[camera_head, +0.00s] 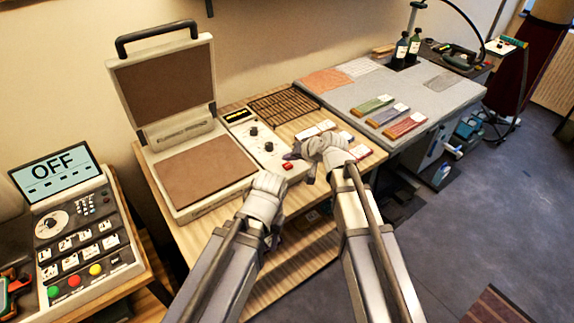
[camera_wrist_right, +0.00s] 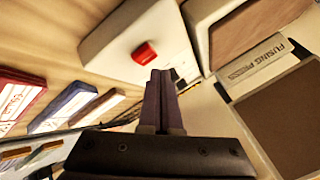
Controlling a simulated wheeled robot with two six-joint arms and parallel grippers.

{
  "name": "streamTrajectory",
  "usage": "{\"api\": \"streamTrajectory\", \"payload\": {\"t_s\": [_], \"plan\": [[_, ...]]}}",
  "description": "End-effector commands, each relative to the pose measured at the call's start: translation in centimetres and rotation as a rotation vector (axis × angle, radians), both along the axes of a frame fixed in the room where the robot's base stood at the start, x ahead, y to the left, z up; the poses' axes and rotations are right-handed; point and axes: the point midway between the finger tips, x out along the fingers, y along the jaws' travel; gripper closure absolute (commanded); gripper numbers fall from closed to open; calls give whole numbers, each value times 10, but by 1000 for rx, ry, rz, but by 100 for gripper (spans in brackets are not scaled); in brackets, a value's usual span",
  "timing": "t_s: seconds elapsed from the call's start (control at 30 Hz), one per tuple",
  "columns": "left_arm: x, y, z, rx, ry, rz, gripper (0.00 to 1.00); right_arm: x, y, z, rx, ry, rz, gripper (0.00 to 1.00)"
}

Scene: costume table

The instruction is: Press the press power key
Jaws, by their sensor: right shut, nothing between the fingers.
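The press's control box (camera_head: 262,142) is cream, with knobs, a small yellow display and a red key (camera_head: 288,165) at its front right corner. The red key also shows in the right wrist view (camera_wrist_right: 144,53), raised on the box's bare face. My right gripper (camera_head: 290,154) is shut and empty, beside the red key; in the wrist view its fingertips (camera_wrist_right: 161,73) point close to the key, with a small gap in the picture. Whether they touch is unclear. My left gripper (camera_head: 268,190) is at the press's front edge; its fingers are hidden.
The open fusing press (camera_head: 205,172) stands left of the box, its lid raised. A panel (camera_head: 85,235) with buttons and a screen reading OFF (camera_head: 55,172) is at far left. Coloured packets (camera_head: 372,106) lie on the grey table (camera_head: 345,95) at right.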

Motion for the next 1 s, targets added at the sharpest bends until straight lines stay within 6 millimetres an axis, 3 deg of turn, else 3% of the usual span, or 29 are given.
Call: {"api": "streamTrajectory", "payload": {"t_s": [1.0], "plan": [[0,0,-9,0,0,0,50,0,0,-9,0,0,0,100]]}}
